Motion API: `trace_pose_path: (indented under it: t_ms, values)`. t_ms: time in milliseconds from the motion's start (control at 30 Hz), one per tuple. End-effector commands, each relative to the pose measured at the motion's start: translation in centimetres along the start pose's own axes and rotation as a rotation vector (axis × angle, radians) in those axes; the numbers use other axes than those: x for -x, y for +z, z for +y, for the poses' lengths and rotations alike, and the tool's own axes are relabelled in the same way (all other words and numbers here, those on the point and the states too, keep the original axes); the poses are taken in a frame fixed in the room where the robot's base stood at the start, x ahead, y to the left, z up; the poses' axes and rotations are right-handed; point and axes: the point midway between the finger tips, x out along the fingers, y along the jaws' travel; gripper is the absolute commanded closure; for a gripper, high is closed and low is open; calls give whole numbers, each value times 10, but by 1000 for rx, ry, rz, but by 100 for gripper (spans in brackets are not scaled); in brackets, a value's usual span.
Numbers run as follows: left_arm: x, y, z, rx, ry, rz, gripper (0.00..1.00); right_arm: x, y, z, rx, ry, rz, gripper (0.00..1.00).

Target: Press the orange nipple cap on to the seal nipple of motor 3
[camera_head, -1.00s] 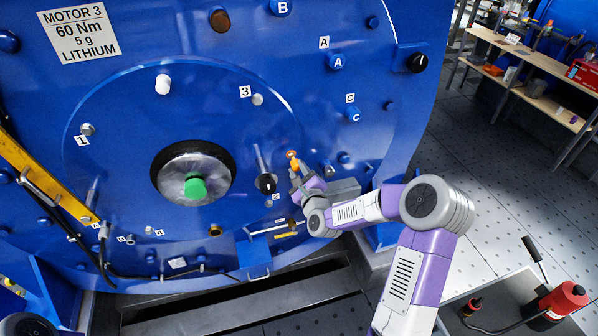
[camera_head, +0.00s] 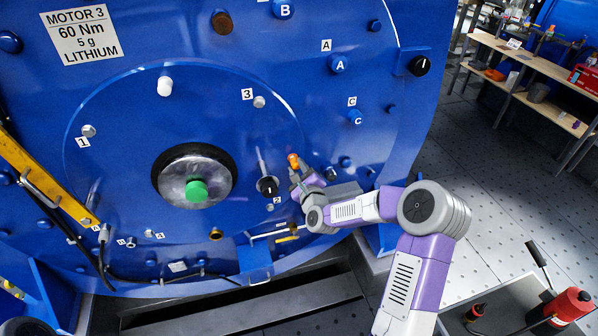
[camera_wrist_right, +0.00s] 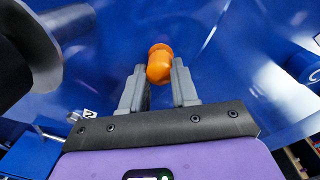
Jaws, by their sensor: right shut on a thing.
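The orange nipple cap (camera_head: 293,161) is in my right gripper (camera_head: 297,175), in front of the blue face of motor 3 (camera_head: 120,190), right of the round hub. In the right wrist view, the cap (camera_wrist_right: 160,64) sits between the fingertips of my right gripper (camera_wrist_right: 160,82), and its rounded body rises above them. Blue motor surface lies behind it. I cannot make out the seal nipple or whether the cap touches anything. My left gripper is not in view.
A black knob (camera_head: 267,185) on a silver stem is close left of the cap. A green-centred hub (camera_head: 197,188) is farther left. A white fitting (camera_head: 165,86) is higher. A red bottle (camera_head: 568,304) is at the lower right, and a workbench (camera_head: 535,68) at the upper right.

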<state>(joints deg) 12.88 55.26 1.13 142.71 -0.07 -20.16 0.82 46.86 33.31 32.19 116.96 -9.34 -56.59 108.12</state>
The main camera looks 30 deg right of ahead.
Motion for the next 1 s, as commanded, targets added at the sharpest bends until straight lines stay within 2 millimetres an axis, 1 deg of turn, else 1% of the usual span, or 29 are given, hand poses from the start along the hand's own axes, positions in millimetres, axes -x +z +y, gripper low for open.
trace_pose_path:
  t_ms: [300,333,500,833,933,1000]
  values:
    - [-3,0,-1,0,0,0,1,-8,0,0,0,1,-1,99]
    - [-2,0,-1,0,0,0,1,-7,0,0,0,1,0,66]
    - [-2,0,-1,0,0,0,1,-7,0,0,0,1,0,41]
    - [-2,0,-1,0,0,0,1,-4,0,0,0,0,0,41]
    - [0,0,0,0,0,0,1,5,0,-1,0,1,1,41]
    - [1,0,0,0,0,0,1,14,0,-1,0,1,2,41]
